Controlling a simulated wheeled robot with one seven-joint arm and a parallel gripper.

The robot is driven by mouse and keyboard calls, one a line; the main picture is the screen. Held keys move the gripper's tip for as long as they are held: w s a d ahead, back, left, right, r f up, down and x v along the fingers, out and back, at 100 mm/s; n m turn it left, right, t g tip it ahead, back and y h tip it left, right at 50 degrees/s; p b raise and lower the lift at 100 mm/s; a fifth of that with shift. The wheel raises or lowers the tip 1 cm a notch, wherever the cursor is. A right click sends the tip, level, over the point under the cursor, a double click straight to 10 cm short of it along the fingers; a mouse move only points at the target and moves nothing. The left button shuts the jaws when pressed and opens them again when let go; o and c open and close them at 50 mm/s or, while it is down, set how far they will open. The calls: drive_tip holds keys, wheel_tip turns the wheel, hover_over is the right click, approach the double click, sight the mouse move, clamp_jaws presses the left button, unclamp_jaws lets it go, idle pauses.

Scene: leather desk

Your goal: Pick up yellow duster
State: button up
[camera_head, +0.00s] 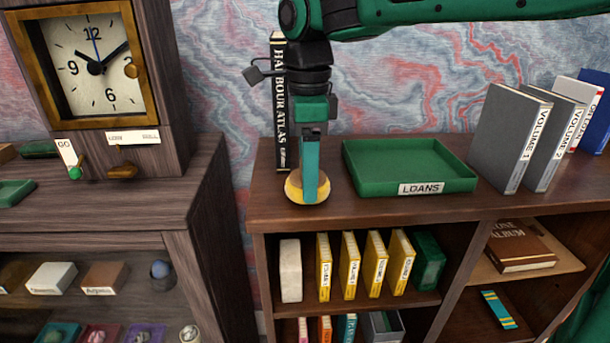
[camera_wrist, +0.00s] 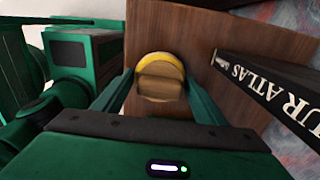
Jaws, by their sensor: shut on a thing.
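The yellow duster (camera_head: 292,190) is a small round thing with a yellow rim and a brown wooden back. It rests on the top of the wooden bookcase, at the left end. My gripper (camera_head: 309,195) points straight down at it, and its front finger hides part of the duster. In the wrist view the duster (camera_wrist: 160,78) lies between the two green fingers, and my gripper (camera_wrist: 160,88) is shut on it. It appears still at the level of the bookcase top.
A green tray (camera_head: 410,165) labelled LOANS is close on the right. The tall black Harbour Atlas (camera_head: 280,110) stands just behind my gripper. Grey volumes (camera_head: 507,140) stand farther right. A clock cabinet (camera_head: 95,75) is to the left across a gap. The bookcase's front edge is near.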

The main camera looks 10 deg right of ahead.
drive_tip(key=r, duration=0.4)
drive_tip(key=shift+s+a+r, duration=0.2)
drive_tip(key=shift+s+a, duration=0.1)
drive_tip(key=shift+s, duration=0.1)
drive_tip(key=s+a+r, duration=0.5)
drive_tip(key=s+r, duration=0.1)
drive_tip(key=s, duration=0.3)
drive_tip(key=shift+a+r, duration=0.15)
drive_tip(key=shift+a, duration=0.25)
drive_tip(key=shift+o, duration=1.1)
drive_tip(key=shift+c, duration=0.5)
